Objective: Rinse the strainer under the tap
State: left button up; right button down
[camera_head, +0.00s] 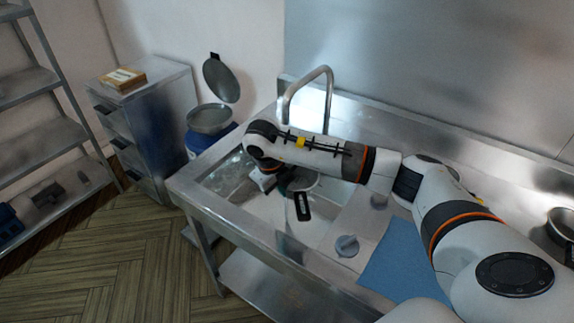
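The curved metal tap (310,82) rises at the back of the steel sink (240,212). My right arm reaches across from the right, in front of the tap's lower part. My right gripper (266,181) points down into the sink, and its fingers are mostly hidden by the wrist and too small to read. A round pale piece with a dark handle (303,207), which looks like the strainer, is in the sink area just right of the gripper. My arm partly covers it. I cannot tell whether the gripper touches it. No water stream is visible. My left gripper is out of view.
A blue cloth (400,262) and a grey knob-like item (347,246) lie on the counter right of the sink. A metal pan (561,224) is at the far right. A drawer cabinet (150,115) and a blue bin (205,137) stand left of the sink.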

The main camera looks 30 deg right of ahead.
jog(key=shift+s+a+r, duration=0.1)
jog(key=shift+s+r, duration=0.05)
jog(key=shift+r, duration=0.1)
jog(key=s+r+p, duration=0.1)
jog(key=s+a+r+p, duration=0.1)
jog(key=s, duration=0.1)
jog(key=s+a+r+p, duration=0.1)
jog(key=shift+s+r+p, duration=0.15)
jog(key=shift+r+p, duration=0.1)
jog(key=shift+p, duration=0.05)
dwell(0.7)
